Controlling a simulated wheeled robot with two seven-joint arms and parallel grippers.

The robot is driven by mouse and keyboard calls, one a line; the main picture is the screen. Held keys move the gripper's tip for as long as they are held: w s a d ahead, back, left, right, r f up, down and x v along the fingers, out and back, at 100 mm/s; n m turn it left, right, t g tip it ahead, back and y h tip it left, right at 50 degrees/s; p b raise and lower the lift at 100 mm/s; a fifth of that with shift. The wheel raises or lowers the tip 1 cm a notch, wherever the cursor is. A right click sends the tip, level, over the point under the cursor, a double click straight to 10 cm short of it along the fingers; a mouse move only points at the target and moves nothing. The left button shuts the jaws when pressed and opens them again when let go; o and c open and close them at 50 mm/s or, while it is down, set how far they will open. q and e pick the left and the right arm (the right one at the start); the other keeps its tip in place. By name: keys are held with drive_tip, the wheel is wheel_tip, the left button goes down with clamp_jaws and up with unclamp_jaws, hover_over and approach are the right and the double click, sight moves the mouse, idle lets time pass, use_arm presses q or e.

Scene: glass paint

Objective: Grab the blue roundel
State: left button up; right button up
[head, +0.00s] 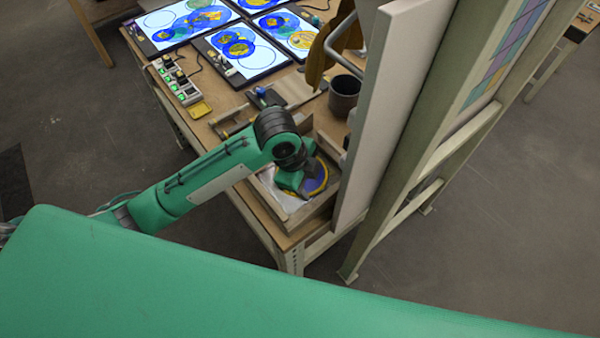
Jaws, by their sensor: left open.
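The blue roundel (319,180) is a blue disc with a yellow rim, lying in an open wooden box (300,221) at the near corner of the workbench. My left arm reaches in from the left, and its gripper (297,188) is over the box, at the left side of the roundel. The gripper is open. It and the wrist cover part of the roundel, and I cannot tell whether the fingers touch it. My right gripper is out of the picture.
A pale upright panel and wooden easel frame (420,150) stand close to the right of the box. A dark pot (344,95) stands behind it. Lit panels with round patterns (245,52) and a power strip (177,82) lie farther back on the bench.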

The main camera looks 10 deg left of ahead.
use_arm(q)
drive_tip(key=w+a+r+m+g+y, duration=0.1)
drive_tip(key=w+a+r+m+y, duration=0.2)
drive_tip(key=w+a+r+m, duration=0.25)
drive_tip(key=f, duration=0.2)
drive_tip(key=f+p, duration=0.1)
drive_tip(key=f, duration=0.2)
drive_tip(key=f+p, duration=0.1)
drive_tip(key=f, duration=0.1)
drive_tip(key=shift+s+a+f, duration=0.15)
drive_tip(key=shift+a+f, duration=0.25)
drive_tip(key=shift+f+p, duration=0.5)
drive_tip(key=shift+p, duration=0.05)
wheel_tip(320, 180, down, 3)
drive_tip(key=shift+s+f+p, duration=0.15)
drive_tip(key=shift+f+p, duration=0.05)
drive_tip(key=shift+p, duration=0.65)
drive_tip(key=shift+f, duration=0.6)
clamp_jaws()
